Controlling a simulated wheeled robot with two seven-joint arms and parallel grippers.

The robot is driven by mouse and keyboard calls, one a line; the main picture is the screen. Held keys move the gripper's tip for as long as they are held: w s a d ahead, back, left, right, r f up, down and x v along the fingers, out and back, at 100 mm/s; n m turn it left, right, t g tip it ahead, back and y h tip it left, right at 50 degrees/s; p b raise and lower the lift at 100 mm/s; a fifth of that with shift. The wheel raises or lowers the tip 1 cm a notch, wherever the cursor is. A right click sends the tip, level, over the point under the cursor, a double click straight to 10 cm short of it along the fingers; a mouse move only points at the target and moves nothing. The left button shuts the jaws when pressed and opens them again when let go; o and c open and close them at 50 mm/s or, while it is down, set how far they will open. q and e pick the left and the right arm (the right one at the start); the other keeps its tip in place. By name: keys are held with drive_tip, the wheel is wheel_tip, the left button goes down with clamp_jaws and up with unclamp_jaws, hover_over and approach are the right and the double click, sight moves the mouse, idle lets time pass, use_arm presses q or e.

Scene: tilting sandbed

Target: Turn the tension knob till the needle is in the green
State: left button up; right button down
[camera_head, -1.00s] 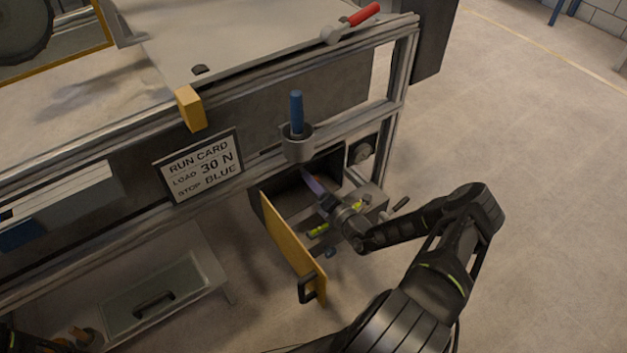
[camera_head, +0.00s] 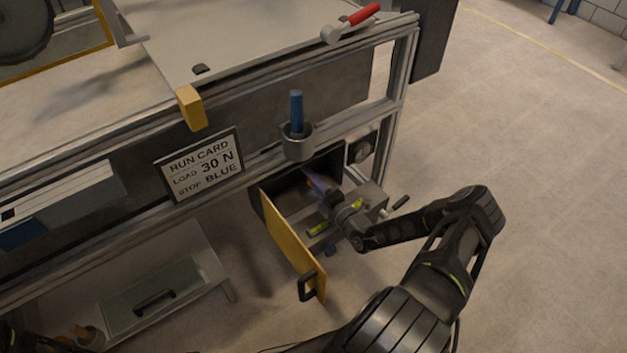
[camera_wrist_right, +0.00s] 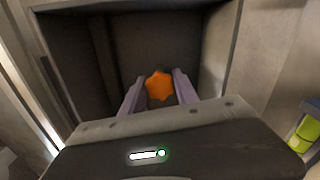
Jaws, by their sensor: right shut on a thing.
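The tension knob is orange and star-shaped; in the right wrist view the knob (camera_wrist_right: 159,86) sits deep inside a dark open box, between two pale purple fingers. My right gripper (camera_head: 314,182) reaches into the box in the head view and is shut on the knob. The knob is mostly hidden by the gripper in the head view. A small round dial (camera_head: 362,149) is on the frame right of the box; its needle and any green band are too small to make out. My left gripper cannot be made out.
The yellow box door (camera_head: 292,243) hangs open left of my right arm. A blue-handled tool (camera_head: 296,112) stands in a cup above the box. The run card (camera_head: 201,166) reads load 30 N, stop blue. Floor to the right is clear.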

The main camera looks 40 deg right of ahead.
drive_tip(key=c, duration=0.9)
unclamp_jaws()
drive_tip(key=shift+s, duration=0.1)
drive_tip(key=s+p, duration=0.1)
drive_tip(key=s, duration=0.6)
drive_tip(key=shift+s, duration=0.35)
